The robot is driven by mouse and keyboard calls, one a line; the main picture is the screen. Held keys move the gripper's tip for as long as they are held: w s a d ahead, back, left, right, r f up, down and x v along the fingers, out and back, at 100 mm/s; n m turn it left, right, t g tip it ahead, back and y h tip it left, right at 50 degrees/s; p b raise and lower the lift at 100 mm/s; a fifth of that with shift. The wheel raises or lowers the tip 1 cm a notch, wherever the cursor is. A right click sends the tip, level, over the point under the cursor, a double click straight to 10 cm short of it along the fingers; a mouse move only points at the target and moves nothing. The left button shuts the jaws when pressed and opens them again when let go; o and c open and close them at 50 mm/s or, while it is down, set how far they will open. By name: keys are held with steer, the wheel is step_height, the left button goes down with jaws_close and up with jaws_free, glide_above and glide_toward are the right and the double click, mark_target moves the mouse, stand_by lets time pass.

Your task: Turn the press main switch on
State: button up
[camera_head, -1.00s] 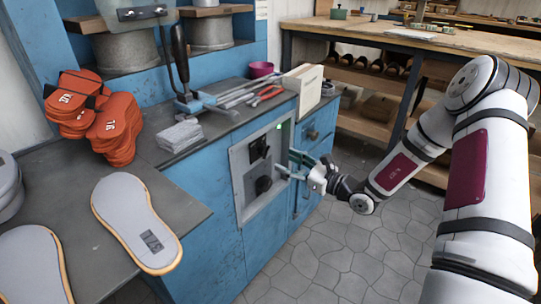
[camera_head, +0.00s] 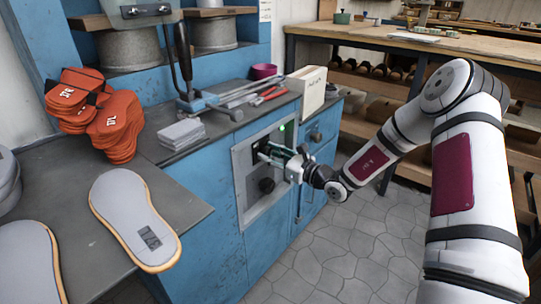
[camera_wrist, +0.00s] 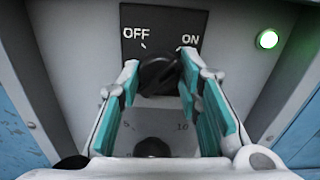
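The main switch is a black rotary knob (camera_wrist: 158,76) on a dark plate (camera_wrist: 188,20) marked OFF at left and ON at right. Its handle looks slanted towards ON. A round green lamp (camera_wrist: 267,39) to the right of the plate glows; it also shows in the head view (camera_head: 282,128). My gripper (camera_wrist: 160,70) is open, with one teal-padded finger on each side of the knob. The right fingertip is close to the handle; I cannot tell whether it touches. In the head view, my gripper (camera_head: 264,153) is at the panel and partly hides the switch.
A second black dial (camera_wrist: 152,147) with a number scale sits below the switch on the grey panel (camera_head: 240,180). The blue press cabinet (camera_head: 210,185) surrounds it. The floor (camera_head: 330,250) is clear.

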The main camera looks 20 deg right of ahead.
steer(key=c, duration=0.4)
steer(key=shift+m+p, duration=0.5)
steer(key=shift+p, duration=0.5)
steer(key=o, duration=1.1)
steer(key=shift+s+d, duration=0.1)
steer(key=v, duration=1.1)
steer(key=shift+s+d, duration=0.2)
steer(key=shift+s, duration=0.15)
